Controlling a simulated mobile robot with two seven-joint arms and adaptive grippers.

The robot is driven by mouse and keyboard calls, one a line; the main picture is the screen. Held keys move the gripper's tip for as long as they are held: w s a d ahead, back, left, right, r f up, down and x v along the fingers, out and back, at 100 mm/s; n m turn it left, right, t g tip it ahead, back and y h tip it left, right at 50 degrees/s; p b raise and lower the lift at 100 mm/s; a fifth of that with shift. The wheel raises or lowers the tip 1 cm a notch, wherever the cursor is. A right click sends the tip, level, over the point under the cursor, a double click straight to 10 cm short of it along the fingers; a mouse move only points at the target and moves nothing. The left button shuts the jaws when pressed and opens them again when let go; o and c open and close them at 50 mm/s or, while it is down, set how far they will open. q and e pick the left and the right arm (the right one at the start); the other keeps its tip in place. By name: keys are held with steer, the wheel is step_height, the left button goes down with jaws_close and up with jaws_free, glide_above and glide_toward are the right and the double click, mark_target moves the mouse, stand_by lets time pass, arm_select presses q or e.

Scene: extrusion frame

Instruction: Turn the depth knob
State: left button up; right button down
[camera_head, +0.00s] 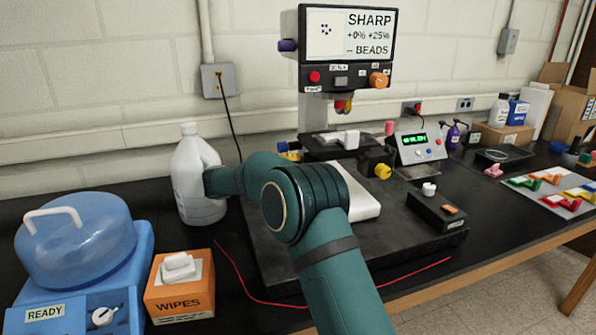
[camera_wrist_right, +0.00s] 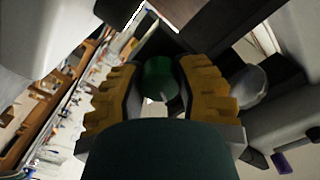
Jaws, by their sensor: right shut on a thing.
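The instrument (camera_head: 346,50) stands on a dark base, with a screen reading SHARP above an orange knob (camera_head: 378,80). A purple knob (camera_head: 287,46) is on its left side, and a yellow knob (camera_head: 382,171) sits lower right, by the stage. In the right wrist view, my right gripper (camera_wrist_right: 160,85) is shut on a green knob (camera_wrist_right: 160,77), its yellow ridged fingers on either side. I cannot read a label on that knob, so I cannot confirm it is the depth knob. A teal arm crosses the head view, but no gripper shows clearly there. My left gripper is out of view.
A white jug (camera_head: 195,185), a blue-lidded machine (camera_head: 75,245) and an orange WIPES box (camera_head: 180,288) crowd the left. A small control box with a green display (camera_head: 419,145) stands right of the instrument. A red wire (camera_head: 262,300) lies along the table front.

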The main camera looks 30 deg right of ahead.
steer(key=m, duration=0.6)
steer(key=shift+m, duration=0.3)
stand_by(0.4)
steer(key=c, duration=0.6)
jaws_free()
